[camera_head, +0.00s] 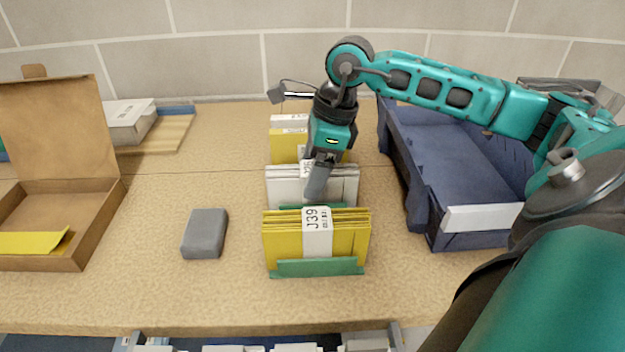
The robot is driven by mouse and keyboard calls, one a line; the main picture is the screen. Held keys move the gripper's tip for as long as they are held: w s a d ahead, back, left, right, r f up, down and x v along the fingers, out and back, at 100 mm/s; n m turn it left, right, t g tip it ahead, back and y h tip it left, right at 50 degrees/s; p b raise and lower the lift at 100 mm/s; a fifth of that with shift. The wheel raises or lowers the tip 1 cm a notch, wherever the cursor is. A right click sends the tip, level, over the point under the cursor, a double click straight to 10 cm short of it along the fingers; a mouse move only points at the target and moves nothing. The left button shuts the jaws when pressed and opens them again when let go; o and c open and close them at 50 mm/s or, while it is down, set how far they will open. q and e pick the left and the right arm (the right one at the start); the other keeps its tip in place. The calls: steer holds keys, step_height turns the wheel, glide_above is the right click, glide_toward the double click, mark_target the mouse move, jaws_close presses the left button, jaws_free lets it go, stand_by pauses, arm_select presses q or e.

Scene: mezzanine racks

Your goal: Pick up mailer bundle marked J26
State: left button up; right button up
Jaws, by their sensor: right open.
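A white mailer bundle (283,188) stands upright in the middle of a row of bundles. Its paper band is mostly covered by my gripper; the bit of print that shows may end in 26, but I cannot read the full mark. My right gripper (316,188) points down at this bundle, open, with its fingers in front of or at the bundle's top edge; I cannot tell whether they touch it. A yellow bundle marked J39 (343,240) stands nearest in a green holder (318,267). Another yellow bundle (286,147) stands behind, its mark hidden. My left gripper is not in view.
A blue bin (430,190) with a white label stands close on the right. A grey block (204,233) lies left of the row. An open cardboard box (85,228) is at the far left. A tiled wall closes the back.

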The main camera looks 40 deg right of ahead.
steer(key=shift+x, duration=1.15)
steer(key=c, duration=1)
steer(key=shift+c, duration=0.5)
steer(key=shift+r, duration=0.2)
